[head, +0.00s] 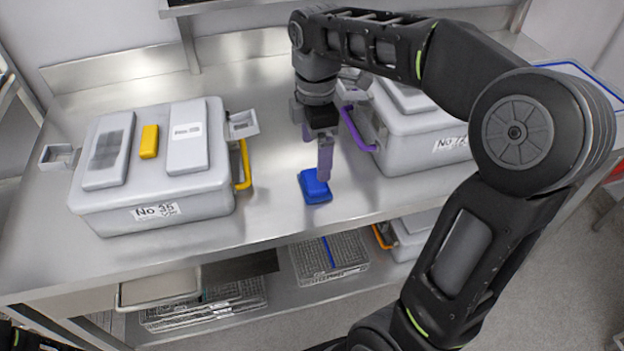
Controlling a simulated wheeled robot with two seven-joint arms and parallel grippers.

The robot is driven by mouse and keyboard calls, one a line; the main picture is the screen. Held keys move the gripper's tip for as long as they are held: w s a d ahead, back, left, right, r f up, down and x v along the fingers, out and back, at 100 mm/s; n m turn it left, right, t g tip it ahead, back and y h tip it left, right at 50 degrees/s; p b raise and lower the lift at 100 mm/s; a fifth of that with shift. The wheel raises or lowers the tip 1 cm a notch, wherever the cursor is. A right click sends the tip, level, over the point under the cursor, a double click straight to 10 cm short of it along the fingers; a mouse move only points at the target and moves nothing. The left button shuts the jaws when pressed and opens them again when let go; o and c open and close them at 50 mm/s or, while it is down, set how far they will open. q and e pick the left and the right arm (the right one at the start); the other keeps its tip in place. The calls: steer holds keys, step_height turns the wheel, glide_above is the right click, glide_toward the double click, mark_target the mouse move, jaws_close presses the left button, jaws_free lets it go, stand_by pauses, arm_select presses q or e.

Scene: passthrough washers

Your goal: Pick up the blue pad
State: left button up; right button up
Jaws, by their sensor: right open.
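A small blue pad (314,187) lies flat on the steel counter, between two grey boxes and near the front edge. My right gripper (318,155) points down from above. It is open, with purple-grey fingers; the nearer fingertip is just above the far side of the pad in the picture. I cannot tell whether it touches the pad. The pad's upper edge is partly hidden behind that finger. My left gripper does not show; only dark parts of my body are at the bottom left corner.
A grey box (152,205) labelled No 35, with a yellow handle and a yellow block (149,141) on its lid, stands left. Another grey box (415,145) with a purple handle stands close right of my gripper. Wire baskets (328,258) sit on the shelf below.

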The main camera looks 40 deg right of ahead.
mark_target(314, 178)
steer(key=shift+w+f, duration=0.1)
steer(key=shift+f, duration=1.25)
steer(key=shift+f+p, duration=0.3)
steer(key=shift+f, duration=2.35)
steer(key=c, duration=1.4)
steer(key=shift+c, duration=0.2)
steer(key=shift+w+r, duration=0.1)
steer(key=shift+r, duration=0.05)
